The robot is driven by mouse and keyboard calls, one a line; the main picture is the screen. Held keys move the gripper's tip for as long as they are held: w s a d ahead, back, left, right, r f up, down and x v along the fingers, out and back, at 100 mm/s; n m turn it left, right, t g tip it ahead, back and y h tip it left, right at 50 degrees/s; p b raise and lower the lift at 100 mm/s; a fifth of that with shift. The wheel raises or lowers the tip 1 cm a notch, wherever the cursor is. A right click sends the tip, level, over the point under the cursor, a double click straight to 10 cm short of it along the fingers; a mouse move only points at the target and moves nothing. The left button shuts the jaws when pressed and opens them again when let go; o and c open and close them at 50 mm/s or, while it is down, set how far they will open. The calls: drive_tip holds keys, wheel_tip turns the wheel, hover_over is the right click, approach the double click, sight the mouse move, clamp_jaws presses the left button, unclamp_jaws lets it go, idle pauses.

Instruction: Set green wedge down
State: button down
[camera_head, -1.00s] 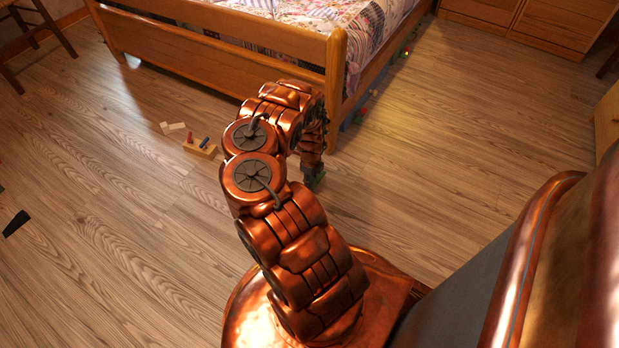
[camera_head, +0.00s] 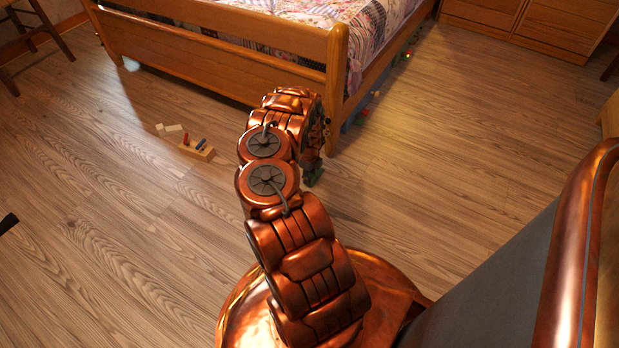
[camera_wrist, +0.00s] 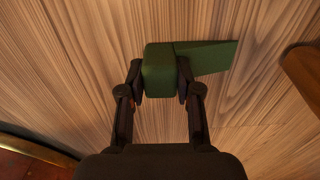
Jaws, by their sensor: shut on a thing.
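The green wedge (camera_wrist: 158,70) is between the two fingertips of my gripper (camera_wrist: 160,82) in the wrist view. My gripper is shut on it. A flat green patch (camera_wrist: 208,57) reaches right from the block's top; I cannot tell whether it is the wedge's sloping part or another piece. In the head view the green wedge (camera_head: 313,175) shows small below my gripper (camera_head: 312,166), low over or on the wood floor near the bed's corner post. My arm hides part of this area. The gap between wedge and floor, if any, cannot be made out.
The wooden bed frame (camera_head: 230,50) stands just behind my gripper, its corner post (camera_head: 335,90) close by. A small wooden toy with pegs (camera_head: 197,149) and pale blocks (camera_head: 169,128) lie on the floor at left. The floor (camera_head: 450,170) at right is clear.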

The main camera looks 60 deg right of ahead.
drive_tip(key=c, duration=0.8)
unclamp_jaws()
wheel_tip(320, 180, up, 12)
drive_tip(key=p, duration=0.7)
drive_tip(key=shift+r, duration=0.15)
